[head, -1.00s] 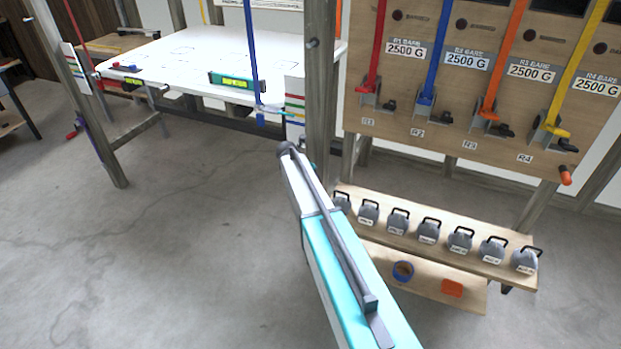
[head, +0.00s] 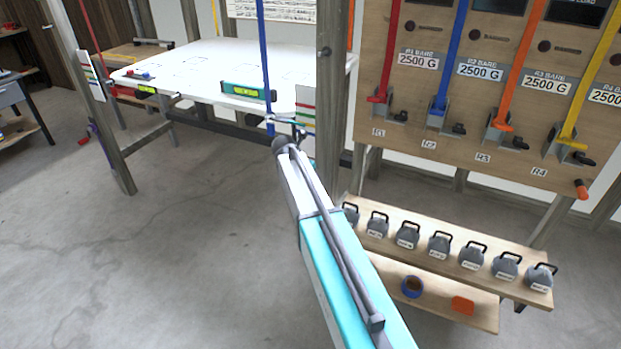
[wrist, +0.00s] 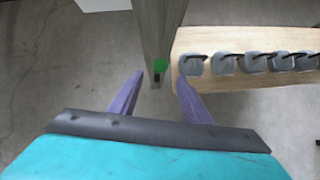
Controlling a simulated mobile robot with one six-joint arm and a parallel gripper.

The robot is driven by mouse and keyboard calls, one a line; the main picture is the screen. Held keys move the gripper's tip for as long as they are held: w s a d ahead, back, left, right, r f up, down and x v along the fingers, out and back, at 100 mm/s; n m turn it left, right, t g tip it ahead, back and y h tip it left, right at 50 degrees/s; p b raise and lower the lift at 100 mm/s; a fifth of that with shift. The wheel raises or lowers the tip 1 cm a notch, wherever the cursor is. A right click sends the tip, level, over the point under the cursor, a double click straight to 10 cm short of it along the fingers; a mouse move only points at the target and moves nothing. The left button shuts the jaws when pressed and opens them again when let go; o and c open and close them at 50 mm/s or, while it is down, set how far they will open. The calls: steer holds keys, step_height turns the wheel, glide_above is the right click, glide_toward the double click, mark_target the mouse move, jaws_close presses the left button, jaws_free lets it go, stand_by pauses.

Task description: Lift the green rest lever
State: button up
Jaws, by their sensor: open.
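In the wrist view a round green piece (wrist: 160,65) shows at the lower end of a wooden post, with a small dark part just below it. It looks like the green rest lever, but its full shape does not show. My gripper (wrist: 160,78) has two purple fingers, spread apart and empty. In the picture the green piece lies between the fingertips; I cannot tell the distance to it. In the head view my arm reaches toward the post, and I cannot make out my fingers or the green piece there.
A shelf (head: 452,247) with a row of grey weights (head: 439,243) stands right of my arm. Above it is a wooden panel (head: 440,125) with coloured straps and levers. A white table (head: 190,62) with a green level (head: 243,92) stands behind.

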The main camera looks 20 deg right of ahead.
steer(key=shift+c, duration=0.4)
